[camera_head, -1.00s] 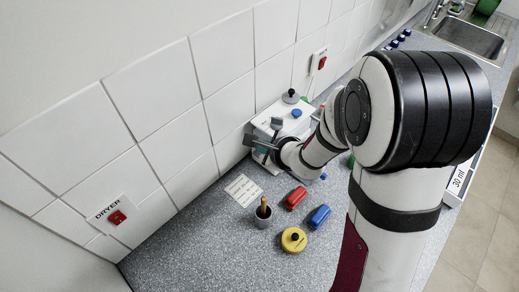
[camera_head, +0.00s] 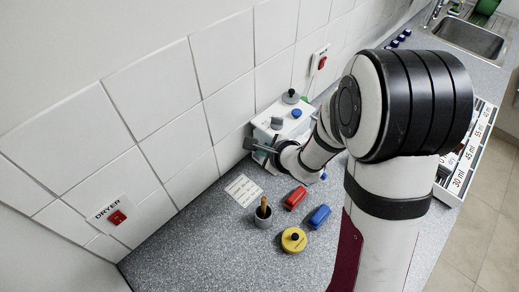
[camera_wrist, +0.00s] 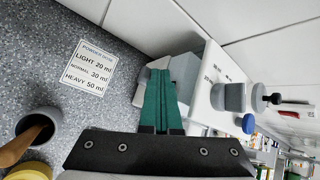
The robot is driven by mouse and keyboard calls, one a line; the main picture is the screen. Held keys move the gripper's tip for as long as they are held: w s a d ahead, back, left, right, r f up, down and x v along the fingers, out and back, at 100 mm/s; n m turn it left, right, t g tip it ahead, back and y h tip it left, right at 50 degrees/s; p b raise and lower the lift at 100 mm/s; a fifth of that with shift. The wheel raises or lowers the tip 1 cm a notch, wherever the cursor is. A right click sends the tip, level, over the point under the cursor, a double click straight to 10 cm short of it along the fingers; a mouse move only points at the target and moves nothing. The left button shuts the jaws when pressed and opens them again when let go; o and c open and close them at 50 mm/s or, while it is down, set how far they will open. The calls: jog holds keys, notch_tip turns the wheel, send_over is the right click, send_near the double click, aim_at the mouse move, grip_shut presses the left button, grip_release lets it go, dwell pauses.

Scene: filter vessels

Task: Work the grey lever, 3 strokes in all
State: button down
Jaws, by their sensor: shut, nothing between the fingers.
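The grey lever (camera_head: 249,143) is at the left end of the white machine (camera_head: 271,117), against the tiled wall. In the wrist view a grey block, which looks like the lever's paddle (camera_wrist: 184,70), lies right at the tips of my gripper (camera_wrist: 161,72). The green fingers are together with nothing between them. The fingertips overlap the paddle's edge in view; whether they touch it I cannot tell. In the head view my wrist partly hides the gripper and the machine's front.
The machine carries a grey knob (camera_wrist: 235,97) and a blue button (camera_wrist: 247,123).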

jog(key=shift+r, duration=1.3)
notch_tip(320, 180, up, 5)
dwell(0.8)
